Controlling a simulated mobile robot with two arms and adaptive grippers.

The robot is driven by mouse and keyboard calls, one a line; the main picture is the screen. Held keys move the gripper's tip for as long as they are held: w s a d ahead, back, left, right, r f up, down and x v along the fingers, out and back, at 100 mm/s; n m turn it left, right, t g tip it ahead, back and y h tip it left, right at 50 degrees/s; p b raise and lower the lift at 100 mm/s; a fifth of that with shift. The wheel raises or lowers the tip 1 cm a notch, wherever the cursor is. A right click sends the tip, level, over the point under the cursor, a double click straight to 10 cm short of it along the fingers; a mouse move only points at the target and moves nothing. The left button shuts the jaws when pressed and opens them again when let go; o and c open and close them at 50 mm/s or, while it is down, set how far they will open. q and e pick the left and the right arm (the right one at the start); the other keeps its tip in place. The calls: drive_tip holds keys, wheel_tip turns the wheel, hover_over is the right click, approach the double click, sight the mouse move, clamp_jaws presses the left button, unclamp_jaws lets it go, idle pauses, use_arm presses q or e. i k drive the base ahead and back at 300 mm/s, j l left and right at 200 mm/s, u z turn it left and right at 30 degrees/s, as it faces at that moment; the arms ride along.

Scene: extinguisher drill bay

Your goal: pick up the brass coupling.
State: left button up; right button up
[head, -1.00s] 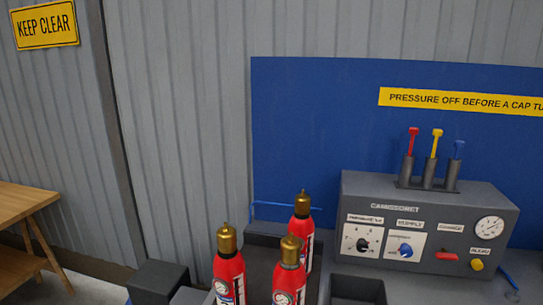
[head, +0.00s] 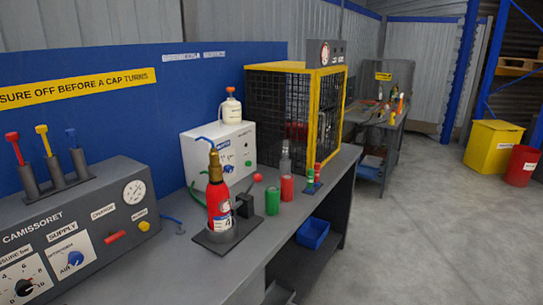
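A red extinguisher (head: 218,205) stands upright on a dark base plate (head: 226,243) on the bench. A tall brass-coloured fitting (head: 214,165) sits on its top, and a blue hose (head: 203,138) appears to run close to it. I cannot tell whether this fitting is the brass coupling. No separate, loose brass coupling can be made out. Neither of my grippers is in view.
A grey control panel (head: 85,215) fills the left of the bench. A white box (head: 222,150), red and green cups (head: 272,200) and a yellow-framed mesh cage (head: 328,115) stand further along. A blue bin (head: 313,233) sits below. Open floor (head: 430,230) lies right.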

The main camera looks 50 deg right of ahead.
sight(214, 158)
drive_tip(key=z, duration=1.3)
